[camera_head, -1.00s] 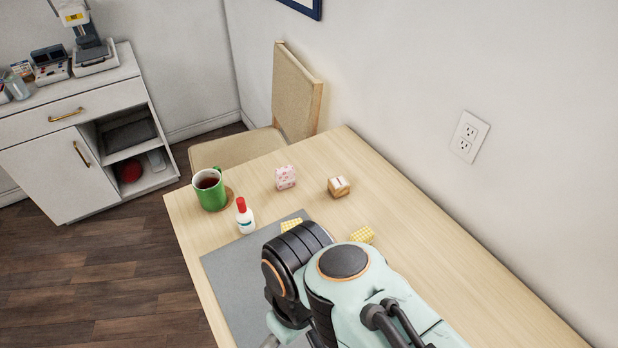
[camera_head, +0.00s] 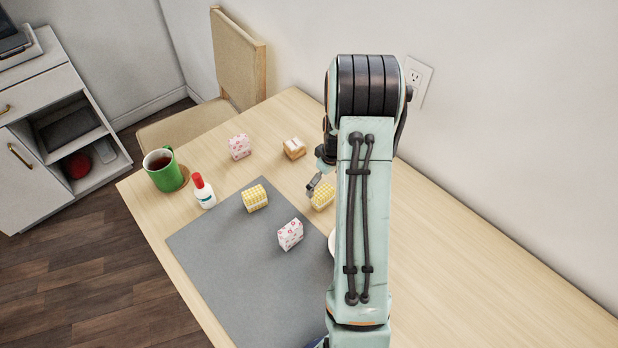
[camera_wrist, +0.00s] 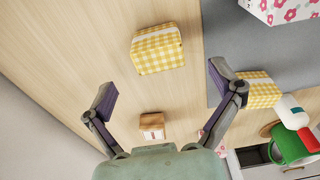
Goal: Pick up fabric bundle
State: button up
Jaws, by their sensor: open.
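Several small fabric bundles lie on the table. One yellow checked bundle (camera_head: 322,198) is on bare wood right of the mat, partly behind my gripper (camera_head: 313,186); it shows whole in the wrist view (camera_wrist: 158,48). Another yellow checked bundle (camera_head: 255,198) is on the grey mat, also in the wrist view (camera_wrist: 264,92). A white bundle with pink flowers (camera_head: 290,235) is on the mat, and a second one (camera_head: 239,147) stands farther back. In the wrist view my gripper (camera_wrist: 165,87) is open and empty, with the nearest yellow bundle ahead of its spread fingers, not between them.
A brown box-like item (camera_head: 294,149) sits near the back. A red-capped white bottle (camera_head: 203,191) and a green mug (camera_head: 161,170) stand by the grey mat (camera_head: 215,260) at left. A white item (camera_head: 331,243) is mostly hidden by my arm. The table's right side is clear.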

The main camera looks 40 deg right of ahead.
aim_at(323, 190)
jog(key=f, duration=0.6)
jog(key=shift+w+f, duration=0.2)
jog(key=shift+w, duration=0.15)
jog(key=c, duration=1)
